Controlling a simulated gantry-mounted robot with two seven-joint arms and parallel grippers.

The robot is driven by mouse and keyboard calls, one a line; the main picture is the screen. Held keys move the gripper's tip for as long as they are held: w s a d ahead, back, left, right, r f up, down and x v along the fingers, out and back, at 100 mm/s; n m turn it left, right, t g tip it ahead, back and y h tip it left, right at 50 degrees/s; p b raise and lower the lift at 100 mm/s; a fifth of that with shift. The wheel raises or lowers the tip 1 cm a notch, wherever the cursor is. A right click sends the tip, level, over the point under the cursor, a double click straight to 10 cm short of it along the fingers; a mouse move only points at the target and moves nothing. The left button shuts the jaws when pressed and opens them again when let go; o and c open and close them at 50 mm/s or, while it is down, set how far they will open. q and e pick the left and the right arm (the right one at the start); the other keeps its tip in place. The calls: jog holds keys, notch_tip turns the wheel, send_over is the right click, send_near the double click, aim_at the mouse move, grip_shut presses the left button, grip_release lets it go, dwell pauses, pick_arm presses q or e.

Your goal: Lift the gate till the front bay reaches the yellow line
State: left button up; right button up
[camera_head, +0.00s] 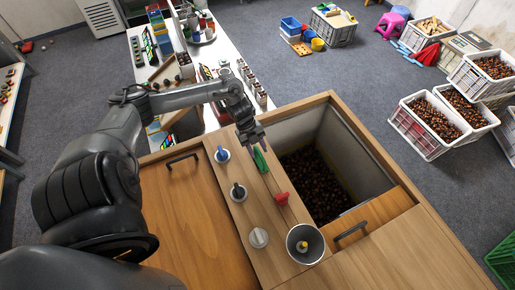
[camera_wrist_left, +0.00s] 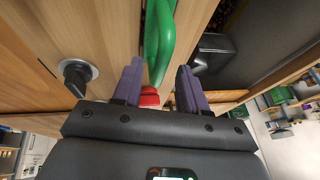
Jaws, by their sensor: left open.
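My left gripper (camera_head: 252,139) is open and empty above the wooden cabinet's middle plank. Its two purple fingers (camera_wrist_left: 158,84) are apart in the left wrist view. A green handle (camera_head: 260,160) lies just below the fingertips. In the left wrist view the green handle (camera_wrist_left: 162,45) shows between and beyond the fingers; contact cannot be told. A red handle (camera_head: 281,198) sits farther along the plank. The open bay (camera_head: 345,150) right of the plank holds dark chestnuts (camera_head: 312,180). A yellowish line on its inner wall is faint. The gate itself cannot be clearly made out. My right gripper is not in view.
Blue (camera_head: 221,155), black (camera_head: 238,192) and white (camera_head: 258,237) knobs line the plank, with a metal cup (camera_head: 305,243) at its near end. Black handles (camera_head: 182,160) are on the lids. A cluttered white table (camera_head: 228,52) stands behind; chestnut crates (camera_head: 428,122) are at right.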

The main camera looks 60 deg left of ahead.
pick_arm(q)
jog(key=shift+f, duration=0.15)
grip_shut()
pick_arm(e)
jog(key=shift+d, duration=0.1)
